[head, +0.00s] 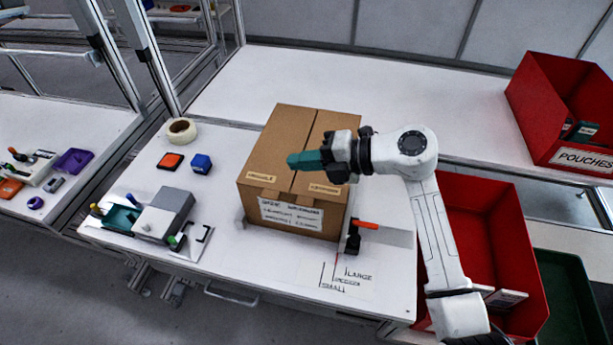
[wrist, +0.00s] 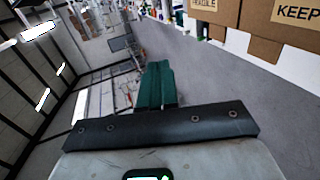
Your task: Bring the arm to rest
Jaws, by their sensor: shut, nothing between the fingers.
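My gripper (head: 306,160) has green fingers and is closed and empty. In the head view it points left and sits in front of the upper part of a closed cardboard box (head: 285,130). I cannot tell how far it is from the box. My white arm (head: 437,220) reaches up from the lower right and bends over the table's right side. In the wrist view the green fingers (wrist: 157,88) lie together, with open floor and distant shelving beyond them. Part of the box top is hidden behind the gripper.
The white table (head: 135,185) holds a tape roll (head: 182,131), a blue block (head: 201,164), an orange-topped item (head: 170,161) and a grey device (head: 163,214). A red bin (head: 480,215) stands right of the arm. A red POUCHES bin (head: 560,110) is at the upper right.

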